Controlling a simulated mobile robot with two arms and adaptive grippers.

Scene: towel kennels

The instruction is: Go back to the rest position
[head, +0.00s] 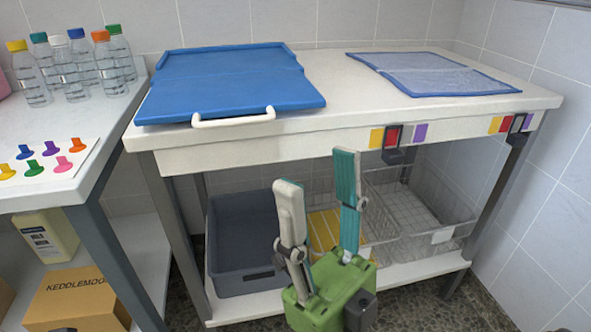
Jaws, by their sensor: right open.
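My right gripper (317,168) rises from the lower middle of the head view, with a green body and two upright fingers. Its fingers are spread apart with nothing between them. It is in front of the white table (335,88), with its fingertips just below the tabletop's front edge. My left gripper is not in view.
A blue folding board (225,80) with a white handle and a blue towel (432,73) lie on the table. A grey bin (243,235) and wire baskets (410,210) stand on its lower shelf. A left counter (130,110) holds several bottles (70,65).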

